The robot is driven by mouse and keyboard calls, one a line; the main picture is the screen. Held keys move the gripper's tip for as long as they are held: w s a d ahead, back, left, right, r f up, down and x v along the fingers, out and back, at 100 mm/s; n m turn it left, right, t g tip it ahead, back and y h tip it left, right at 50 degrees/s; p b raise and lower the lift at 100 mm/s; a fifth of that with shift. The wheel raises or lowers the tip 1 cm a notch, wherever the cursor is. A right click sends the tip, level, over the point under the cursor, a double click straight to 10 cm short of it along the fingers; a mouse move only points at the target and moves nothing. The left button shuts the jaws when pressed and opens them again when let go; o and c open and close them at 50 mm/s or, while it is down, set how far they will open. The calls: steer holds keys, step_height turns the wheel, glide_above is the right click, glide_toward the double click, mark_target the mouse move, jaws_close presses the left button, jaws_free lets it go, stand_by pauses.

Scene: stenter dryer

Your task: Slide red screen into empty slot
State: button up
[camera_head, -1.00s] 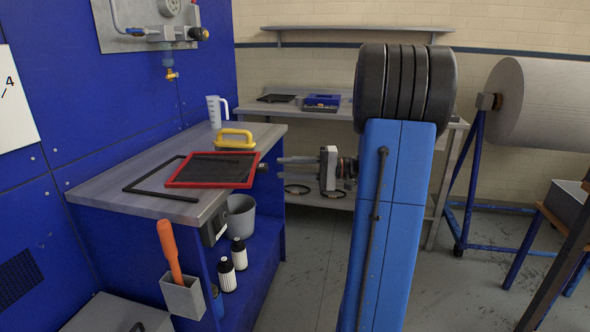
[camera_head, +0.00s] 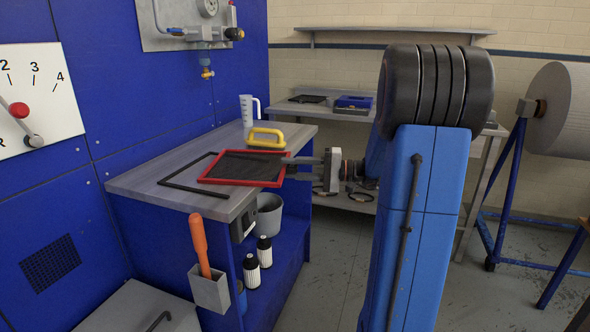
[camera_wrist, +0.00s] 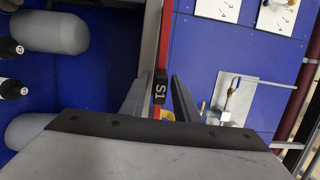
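The red screen (camera_head: 225,181), a red frame with dark mesh, lies flat on the grey bench top (camera_head: 140,181). Its near right corner reaches the bench's right edge. My gripper (camera_head: 293,166) is level with the bench top at the screen's right edge. In the wrist view the black tab marked S1 (camera_wrist: 159,88) on the red frame (camera_wrist: 164,45) lies between the two fingers of my gripper (camera_wrist: 160,84). The fingers look apart, with a gap beside the tab; contact is not clear. I cannot make out an empty slot in either view.
A thin black frame (camera_head: 182,186) lies left of the screen. A yellow-handled tool (camera_head: 266,137) and a clear jug (camera_head: 248,110) stand behind it. Below are a grey bucket (camera_head: 268,216), bottles (camera_head: 252,271) and an orange-handled tool (camera_head: 200,245) in a holder. Open floor lies right of the bench.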

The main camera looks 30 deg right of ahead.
jaws_close()
steer(key=shift+r, duration=1.55)
